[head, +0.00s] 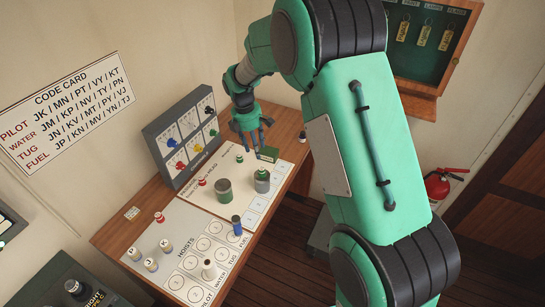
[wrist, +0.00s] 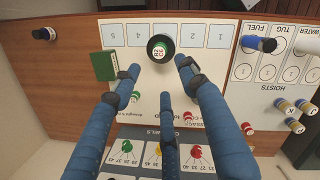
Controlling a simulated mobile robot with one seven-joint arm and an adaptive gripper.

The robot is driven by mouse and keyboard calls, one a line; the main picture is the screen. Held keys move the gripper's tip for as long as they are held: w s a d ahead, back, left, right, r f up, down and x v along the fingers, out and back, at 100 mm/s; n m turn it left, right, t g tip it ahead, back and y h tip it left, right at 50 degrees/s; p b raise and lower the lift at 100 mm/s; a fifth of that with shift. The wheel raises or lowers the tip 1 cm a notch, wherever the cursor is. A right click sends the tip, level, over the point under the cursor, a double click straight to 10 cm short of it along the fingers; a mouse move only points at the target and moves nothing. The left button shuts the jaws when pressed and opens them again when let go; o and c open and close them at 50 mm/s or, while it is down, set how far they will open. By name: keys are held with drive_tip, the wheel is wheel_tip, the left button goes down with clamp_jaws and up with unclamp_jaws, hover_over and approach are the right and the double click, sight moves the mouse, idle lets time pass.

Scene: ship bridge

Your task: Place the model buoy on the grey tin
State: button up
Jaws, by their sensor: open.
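The grey tin (head: 262,186) stands upright on the white mat near its row of numbered boxes. A small green-and-white piece, apparently the model buoy (wrist: 160,49), sits on its top within a dark round rim in the wrist view. In the head view its green top (head: 262,173) shows at the tin's upper end. My gripper (head: 255,138) is open and empty above the table, its fingers (wrist: 160,74) spread, with the buoy visible just beyond the tips in the wrist view. Whether a finger touches anything cannot be told.
A green box (head: 267,154) lies at the mat's far edge. Small red pieces (head: 203,181) and a blue cylinder (head: 236,226) stand nearby. A panel of coloured knobs (head: 182,140) rises along the back.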

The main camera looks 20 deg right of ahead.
drive_tip(key=s+d+r+m+t, duration=0.25)
drive_tip(key=s+r+m, duration=0.55)
drive_tip(key=s+r, duration=1.15)
drive_tip(key=s+r+m+t, duration=0.1)
drive_tip(key=s+m, duration=0.3)
drive_tip(key=s, duration=0.7)
drive_tip(key=s+r+m+t+y, duration=0.1)
drive_tip(key=s+r+m, duration=0.3)
drive_tip(key=s, duration=0.7)
drive_tip(key=shift+s+a+r+m+t+y, duration=0.25)
drive_tip(key=shift+a+m+t+y, duration=0.1)
drive_tip(key=shift+m+t, duration=0.4)
wheel_tip(320, 180, down, 7)
drive_tip(key=b, duration=0.7)
